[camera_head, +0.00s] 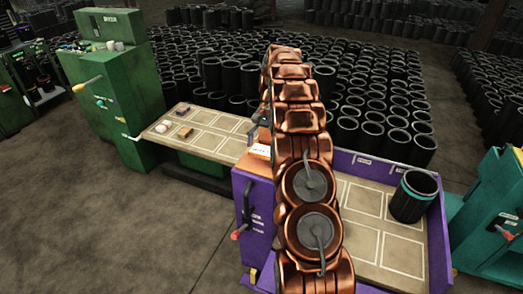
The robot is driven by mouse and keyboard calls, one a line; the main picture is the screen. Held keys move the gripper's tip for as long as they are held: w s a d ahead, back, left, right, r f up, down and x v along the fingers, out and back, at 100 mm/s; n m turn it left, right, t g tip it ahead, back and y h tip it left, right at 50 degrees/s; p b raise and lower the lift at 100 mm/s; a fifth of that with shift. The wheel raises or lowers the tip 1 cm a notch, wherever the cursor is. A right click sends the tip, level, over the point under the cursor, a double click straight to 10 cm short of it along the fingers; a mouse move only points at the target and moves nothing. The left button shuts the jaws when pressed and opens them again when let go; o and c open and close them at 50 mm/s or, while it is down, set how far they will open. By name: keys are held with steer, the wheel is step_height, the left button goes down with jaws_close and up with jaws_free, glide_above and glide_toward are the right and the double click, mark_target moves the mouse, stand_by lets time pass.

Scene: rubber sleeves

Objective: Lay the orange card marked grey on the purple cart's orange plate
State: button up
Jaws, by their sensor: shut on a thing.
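My copper-coloured arm stands across the middle of the view and hides much of what is behind it. A small part of my gripper (254,133) shows at the arm's left side, dark grey, above the purple cart's left end. Just below it is a small orange piece with a pale face (262,150), which looks like the orange card; its marking is too small to read. My gripper is shut on it, though the fingertips are mostly hidden. The purple cart (252,215) has an orange-brown top (250,166), partly hidden by the arm. I cannot tell whether the card touches it.
The purple cart's tan bed (359,245) has white outlined squares and a black sleeve (413,196) at right. A tan table (215,143) with small blocks adjoins a green machine (115,95). A teal machine (495,225) stands right. Many black sleeves fill the back.

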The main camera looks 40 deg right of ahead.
mark_target(263, 146)
steer(key=shift+w+a, duration=0.1)
steer(key=shift+w, duration=0.2)
step_height(263, 146, down, 3)
steer(key=shift+p, duration=1.1)
steer(key=shift+f, duration=0.3)
steer(key=shift+f, duration=0.15)
steer(key=o, duration=1.1)
steer(key=shift+o, duration=0.2)
